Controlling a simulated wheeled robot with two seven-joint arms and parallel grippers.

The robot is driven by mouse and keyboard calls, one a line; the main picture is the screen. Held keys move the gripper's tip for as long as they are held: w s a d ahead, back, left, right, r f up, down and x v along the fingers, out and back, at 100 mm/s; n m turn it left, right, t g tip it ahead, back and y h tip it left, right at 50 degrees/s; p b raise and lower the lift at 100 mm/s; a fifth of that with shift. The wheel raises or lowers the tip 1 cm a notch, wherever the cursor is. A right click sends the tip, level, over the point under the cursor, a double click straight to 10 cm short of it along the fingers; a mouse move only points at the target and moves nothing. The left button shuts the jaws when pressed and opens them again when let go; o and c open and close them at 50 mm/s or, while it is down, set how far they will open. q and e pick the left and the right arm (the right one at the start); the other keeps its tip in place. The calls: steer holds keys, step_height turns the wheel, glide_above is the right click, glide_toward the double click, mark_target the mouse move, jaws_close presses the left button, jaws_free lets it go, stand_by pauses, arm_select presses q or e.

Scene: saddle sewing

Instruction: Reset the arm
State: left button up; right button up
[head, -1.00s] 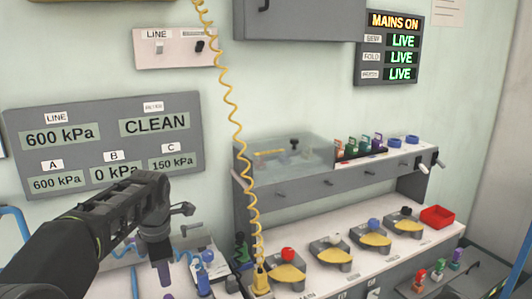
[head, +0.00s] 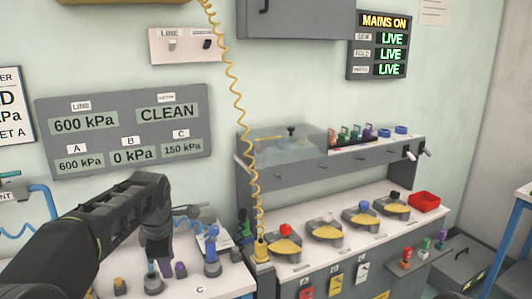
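My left arm comes in from the lower left, black and bent at the wrist. My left gripper (head: 158,253) points down over the white bench (head: 215,287) at the lower left. It overlaps the top of a grey knob-like fitting (head: 153,284) in the picture; I cannot tell whether they touch. The fingers are too dark and small to show whether they are open. A purple-topped fitting (head: 180,270) and a blue fitting (head: 211,263) stand just right of it. My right gripper is not in view.
A grey pressure panel (head: 125,130) hangs on the wall behind my arm. A yellow coiled cord (head: 240,110) hangs down to the console. The console carries several yellow-paddled pedals (head: 285,245) and a red tray (head: 424,200). A blue hose (head: 45,205) is at left.

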arm_select(q)
steer(key=w+d+f+m+t+h, duration=0.2)
steer(key=w+d+f+m, duration=0.1)
steer(key=d+f+m, duration=0.55)
steer(key=s+d+f+m+h, duration=0.15)
steer(key=s+f+m, duration=0.25)
steer(key=f, duration=0.5)
steer(key=s+d+f+m, duration=0.3)
steer(key=s+f+m, duration=0.1)
steer(key=f, duration=0.5)
steer(key=s+d+f+g, duration=0.1)
steer(key=s+f, duration=0.4)
steer(key=s, duration=0.5)
steer(key=s+d+f+m+g+h, duration=0.1)
steer(key=s+f+g, duration=0.1)
steer(key=s+f, duration=0.3)
steer(key=s+d+f+m+g, duration=0.1)
steer(key=s+f, duration=0.4)
steer(key=s, duration=0.9)
steer(key=shift+s+d+g, duration=0.3)
steer(key=shift+d, duration=0.05)
